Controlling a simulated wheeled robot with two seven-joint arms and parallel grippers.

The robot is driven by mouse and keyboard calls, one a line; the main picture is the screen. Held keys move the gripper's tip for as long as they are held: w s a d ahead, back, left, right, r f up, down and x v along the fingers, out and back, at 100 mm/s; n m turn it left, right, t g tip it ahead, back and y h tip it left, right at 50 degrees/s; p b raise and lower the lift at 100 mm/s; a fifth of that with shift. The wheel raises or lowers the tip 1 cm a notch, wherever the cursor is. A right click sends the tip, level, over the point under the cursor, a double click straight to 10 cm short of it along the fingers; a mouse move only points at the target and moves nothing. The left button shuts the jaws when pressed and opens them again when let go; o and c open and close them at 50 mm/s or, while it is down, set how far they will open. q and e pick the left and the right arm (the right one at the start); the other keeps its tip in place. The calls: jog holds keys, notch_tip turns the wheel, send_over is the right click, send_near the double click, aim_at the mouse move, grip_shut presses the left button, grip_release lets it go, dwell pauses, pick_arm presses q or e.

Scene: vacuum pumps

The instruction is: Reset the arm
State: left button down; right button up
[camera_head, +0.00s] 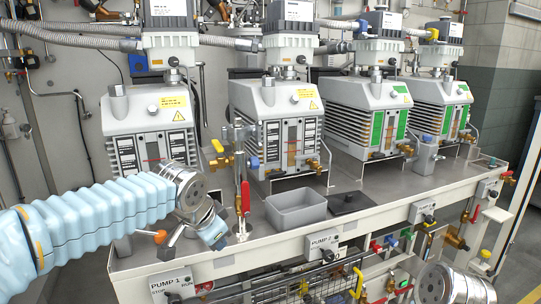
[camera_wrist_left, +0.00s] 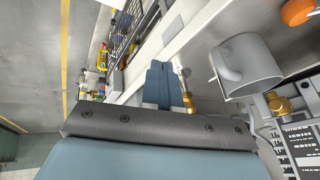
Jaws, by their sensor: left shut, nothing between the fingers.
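My left arm (camera_head: 90,225) comes in from the left in a light blue ribbed sleeve and ends in a metal wrist. My left gripper (camera_head: 216,236) is over the front left part of the pump bench, near the PUMP 1 label. In the left wrist view its blue-grey fingers (camera_wrist_left: 157,82) are together with nothing between them. A brass fitting (camera_wrist_left: 187,97) with a pale stem is just right of the fingertips there, and I cannot tell whether they touch. My right gripper does not show.
Several pumps (camera_head: 153,125) stand along the bench (camera_head: 385,200). A grey open tray (camera_head: 297,222) and a black flat piece (camera_head: 352,203) lie near the front. A red-handled valve (camera_head: 244,196) stands close to my left gripper. Valves and labels line the front edge.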

pick_arm(q)
jog(key=s+d+f+n+g+h, duration=0.1)
jog(key=s+f+n+g, duration=0.1)
jog(key=f, duration=1.2)
jog(key=s+d+f+n+g+h, duration=0.1)
jog(key=d+f, duration=0.1)
jog(key=f, duration=1.1)
jog(key=s+a+f+n+g, duration=0.2)
jog(key=s+f+n, duration=0.5)
jog(key=s+f, duration=1.2)
jog(key=shift+s+f+n+h, duration=0.15)
jog(key=shift+f+n+h, duration=0.15)
jog(key=shift+f+n, duration=0.1)
